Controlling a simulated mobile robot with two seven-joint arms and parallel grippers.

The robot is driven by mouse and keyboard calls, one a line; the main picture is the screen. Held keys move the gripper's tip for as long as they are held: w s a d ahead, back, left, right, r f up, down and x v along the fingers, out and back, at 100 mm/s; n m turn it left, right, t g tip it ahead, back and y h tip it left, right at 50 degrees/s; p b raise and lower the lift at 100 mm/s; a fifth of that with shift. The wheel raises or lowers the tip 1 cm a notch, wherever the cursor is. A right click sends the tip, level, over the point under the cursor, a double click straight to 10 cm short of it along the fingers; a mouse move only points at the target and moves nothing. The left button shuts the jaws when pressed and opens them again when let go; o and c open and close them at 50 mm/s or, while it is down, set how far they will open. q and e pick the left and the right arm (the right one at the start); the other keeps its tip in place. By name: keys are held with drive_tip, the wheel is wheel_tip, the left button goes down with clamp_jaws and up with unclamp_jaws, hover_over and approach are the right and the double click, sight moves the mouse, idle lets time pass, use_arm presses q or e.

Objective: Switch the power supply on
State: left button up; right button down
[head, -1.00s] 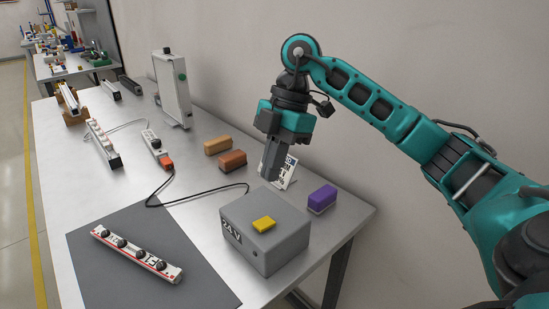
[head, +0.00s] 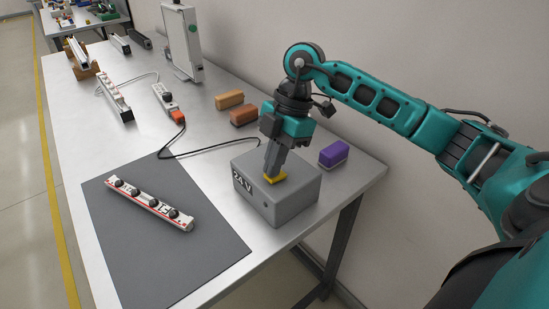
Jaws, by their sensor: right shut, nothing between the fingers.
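The power supply (head: 285,202) is a grey box marked "24 V" near the right end of the metal table. I cannot tell whether the switch is pressed down. A black cable (head: 205,152) runs from behind the box to a connector with an orange end (head: 178,117). My left gripper is not in view.
A light bar with several dark lamps (head: 150,204) lies on a grey mat (head: 195,255) left of the box. Orange (head: 229,100), brown (head: 244,116) and purple (head: 334,153) blocks stand behind and right of it. A white panel (head: 181,45) stands farther back.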

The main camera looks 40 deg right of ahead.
drive_tip(key=shift+a+f+p, duration=0.1)
drive_tip(key=shift+f+p, duration=0.05)
drive_tip(key=shift+p, duration=0.15)
drive_tip(key=shift+s+a+f, duration=0.1)
drive_tip(key=shift+a+f, duration=0.05)
drive_tip(key=shift+f, duration=0.05)
drive_tip(key=shift+d+f, duration=0.1)
drive_tip(key=shift+d, duration=0.8)
drive_tip(key=shift+d, duration=0.1)
